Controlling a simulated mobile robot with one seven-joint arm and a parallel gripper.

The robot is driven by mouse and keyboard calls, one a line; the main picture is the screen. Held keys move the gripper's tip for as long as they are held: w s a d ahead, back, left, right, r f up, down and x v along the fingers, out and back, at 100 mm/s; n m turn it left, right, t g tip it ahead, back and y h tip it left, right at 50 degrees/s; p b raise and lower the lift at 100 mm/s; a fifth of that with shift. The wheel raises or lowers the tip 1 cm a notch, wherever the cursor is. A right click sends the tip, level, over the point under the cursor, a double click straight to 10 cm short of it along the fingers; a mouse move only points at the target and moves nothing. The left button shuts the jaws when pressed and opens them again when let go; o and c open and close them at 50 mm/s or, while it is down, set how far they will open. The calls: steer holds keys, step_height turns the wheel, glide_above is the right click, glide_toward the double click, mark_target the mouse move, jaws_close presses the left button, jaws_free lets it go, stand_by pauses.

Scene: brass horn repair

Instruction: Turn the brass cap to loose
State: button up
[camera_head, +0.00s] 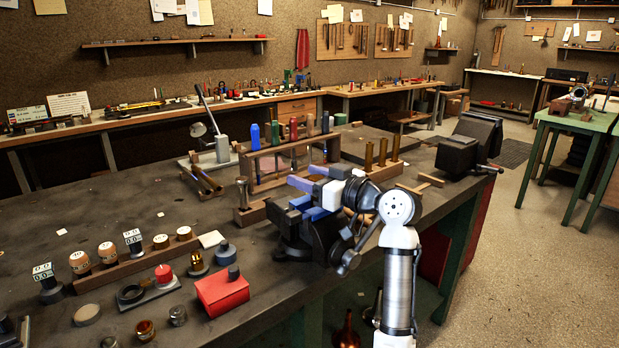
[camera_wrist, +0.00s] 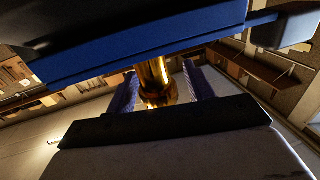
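A shiny brass piece (camera_wrist: 157,82), which looks like the brass cap, stands between my gripper's two blue fingers in the wrist view. My gripper (camera_wrist: 161,80) is around it, with the fingers apart and a narrow gap showing on the right side; contact on the left is unclear. In the head view my gripper (camera_head: 314,190) reaches left over a dark vise (camera_head: 294,238) with blue jaws at the bench's front edge.
A wooden tool rack (camera_head: 262,178) stands just behind my gripper. A block with brass posts (camera_head: 369,156) is close to the right. A red box (camera_head: 221,291) sits left of the vise.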

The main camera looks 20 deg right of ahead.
steer(key=b+v, duration=0.3)
steer(key=v, duration=1)
steer(key=shift+s, duration=0.4)
steer(key=shift+d, duration=0.2)
